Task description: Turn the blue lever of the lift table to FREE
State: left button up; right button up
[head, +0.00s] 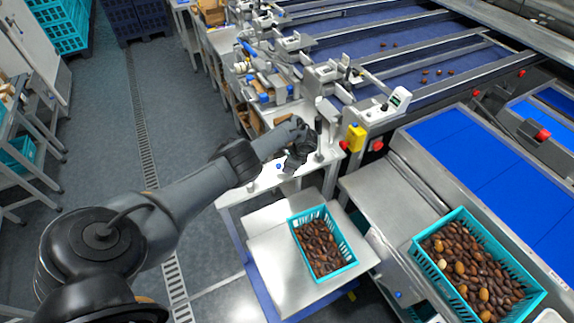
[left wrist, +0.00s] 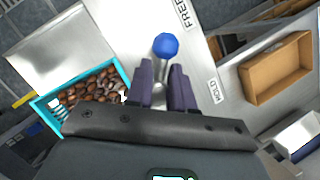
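The blue lever shows as a round blue knob (left wrist: 166,45) on a short pale stem in the left wrist view. In the head view the knob is a small blue dot (head: 279,166). A FREE label (left wrist: 185,14) and a HOLD label (left wrist: 215,90) are on the white panel to its right. I cannot tell which one the lever points to. My left gripper (left wrist: 163,75) is open, its dark purple fingers apart just short of the knob. In the head view it points down over the white table (head: 300,150). My right gripper is not in view.
The steel lift table (head: 270,250) bears a turquoise crate (head: 292,228) of dates, left of the lever in the left wrist view. A second date crate (head: 414,243) stands at right. A yellow box (head: 356,138) with red buttons is close to my left gripper. A brown carton (left wrist: 275,70) lies right of the labels.

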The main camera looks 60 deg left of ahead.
pick_arm(q)
jog(key=shift+o, duration=1.2)
jog(key=shift+w+d, duration=0.1)
jog(key=shift+r, duration=0.15)
jog(key=shift+r, duration=0.3)
jog(key=p+v, duration=0.3)
jog(key=v, duration=0.7)
jog(key=shift+d+f, duration=0.1)
